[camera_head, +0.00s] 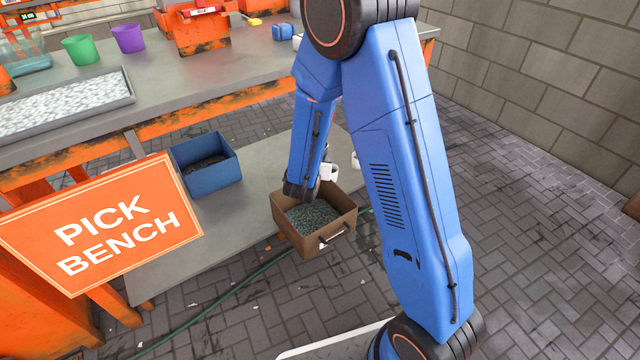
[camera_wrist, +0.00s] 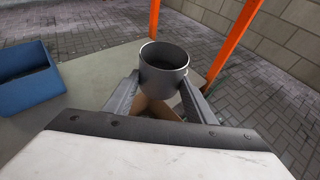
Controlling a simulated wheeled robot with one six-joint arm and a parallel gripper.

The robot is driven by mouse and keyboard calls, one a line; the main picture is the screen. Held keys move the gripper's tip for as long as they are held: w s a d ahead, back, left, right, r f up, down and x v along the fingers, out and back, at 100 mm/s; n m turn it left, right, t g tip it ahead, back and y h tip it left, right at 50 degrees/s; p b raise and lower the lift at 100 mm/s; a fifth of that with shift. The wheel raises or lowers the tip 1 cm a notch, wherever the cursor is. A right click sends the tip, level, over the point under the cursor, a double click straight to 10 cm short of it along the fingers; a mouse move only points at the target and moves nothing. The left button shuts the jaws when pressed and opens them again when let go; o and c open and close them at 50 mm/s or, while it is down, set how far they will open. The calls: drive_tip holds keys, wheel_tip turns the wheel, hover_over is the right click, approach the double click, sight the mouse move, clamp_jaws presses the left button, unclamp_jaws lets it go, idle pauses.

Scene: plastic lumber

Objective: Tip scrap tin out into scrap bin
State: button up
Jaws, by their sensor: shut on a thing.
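The scrap tin (camera_wrist: 163,72), a grey round metal can, is between my gripper's fingers (camera_wrist: 155,95) in the wrist view. My gripper is shut on it; its open mouth faces up and its inside looks dark, so I cannot tell what it holds. An open brown box (camera_head: 316,240) holding grey-green granules stands below my wrist there; brown board also shows under the tin in the wrist view (camera_wrist: 155,107). An open blue bin (camera_head: 207,175) with dark bits inside stands to the left, also in the wrist view (camera_wrist: 32,90). Neither container shows a readable name.
An orange "PICK BENCH" sign (camera_head: 100,225) is at the front left. A higher bench behind bears a tray of pale flakes (camera_head: 65,105), a green cup (camera_head: 81,50) and a purple cup (camera_head: 128,39). The right floor is clear.

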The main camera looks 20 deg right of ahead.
wheel_tip(320, 180, down, 12)
drive_tip(key=s+a+n+g+h, duration=0.1)
drive_tip(key=n+g+h, duration=0.6)
drive_tip(key=n, duration=0.7)
drive_tip(key=shift+a+n+h, duration=0.3)
drive_tip(key=shift+a+h, duration=0.2)
drive_tip(key=shift+h, duration=0.6)
idle(0.5)
